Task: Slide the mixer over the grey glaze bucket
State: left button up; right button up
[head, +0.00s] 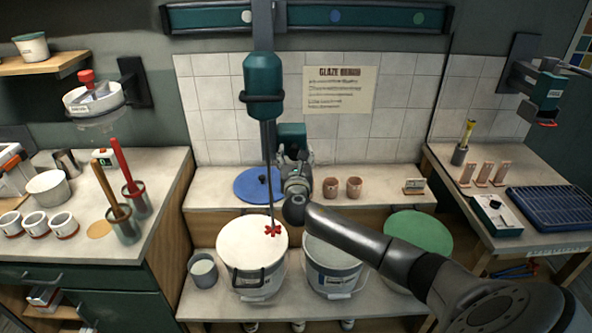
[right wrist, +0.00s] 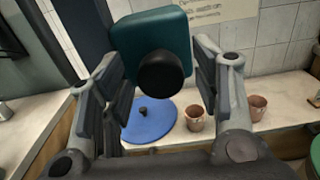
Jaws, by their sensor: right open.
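The mixer (head: 263,82) has a teal body hanging from the wall rail (head: 385,17). Its shaft runs down to a red paddle (head: 273,231) in front of the left bucket's pale top (head: 245,240). The middle bucket (head: 333,278) stands beside it, partly hidden by my right arm. A green-topped bucket (head: 418,228) is at right. My right gripper (head: 297,170) is open. In the right wrist view, a teal block (right wrist: 150,42) with a black knob (right wrist: 161,75) shows between its fingers; contact is not clear. My left gripper is not in view.
A blue lid (head: 252,184) and two clay cups (head: 331,187) (head: 354,187) sit on the ledge behind the buckets. A small grey pail (head: 203,270) stands left of the buckets. The rail carries white, blue and green dots. Side counters hold pots and tools.

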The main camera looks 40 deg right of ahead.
jog(key=v, duration=1)
